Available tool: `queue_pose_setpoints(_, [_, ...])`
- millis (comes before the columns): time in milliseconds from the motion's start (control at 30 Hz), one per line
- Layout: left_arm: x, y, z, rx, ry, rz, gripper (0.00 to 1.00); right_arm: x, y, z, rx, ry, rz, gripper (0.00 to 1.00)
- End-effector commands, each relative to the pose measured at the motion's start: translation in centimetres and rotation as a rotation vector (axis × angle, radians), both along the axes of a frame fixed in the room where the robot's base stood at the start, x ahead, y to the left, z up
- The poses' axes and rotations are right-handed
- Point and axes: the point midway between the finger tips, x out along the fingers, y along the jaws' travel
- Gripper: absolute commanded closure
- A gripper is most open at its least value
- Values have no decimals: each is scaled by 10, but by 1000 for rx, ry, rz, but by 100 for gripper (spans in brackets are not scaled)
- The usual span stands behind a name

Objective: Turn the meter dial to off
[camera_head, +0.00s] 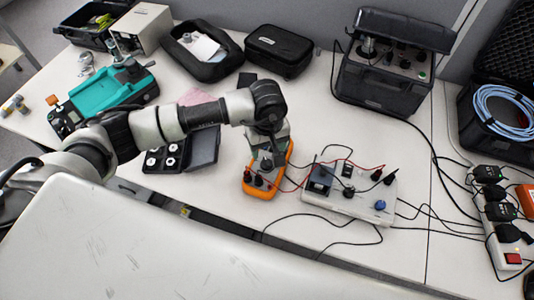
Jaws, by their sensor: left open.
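An orange-edged meter (284,172) lies on the white table near the middle of the camera_head view. Red and black leads plug into its near end. My left arm reaches in from the left and bends down over the meter. My left gripper (267,160) points down at the middle of the meter and is open. The gripper and wrist hide most of the meter's face, so the dial and its setting cannot be made out. I cannot tell whether the fingers touch the dial. My right gripper is not in view.
A white control box (349,193) with knobs stands right of the meter, joined by loose leads. An open dark case (204,148) is left of it. A dark clear-lidded unit (388,75), a black case (278,50) and a teal device (114,92) stand farther back.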

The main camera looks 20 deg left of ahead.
Motion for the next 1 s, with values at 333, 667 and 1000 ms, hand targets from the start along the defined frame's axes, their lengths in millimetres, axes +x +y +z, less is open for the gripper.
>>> queue_pose_setpoints(333, [0, 0, -58, 1, 2, 2, 38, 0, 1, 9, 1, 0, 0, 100])
queue_pose_setpoints(667, [0, 1, -68, 1, 0, 2, 38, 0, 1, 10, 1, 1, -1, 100])
queue_pose_setpoints(1000, [0, 0, -68, 1, 0, 2, 74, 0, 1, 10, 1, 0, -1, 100])
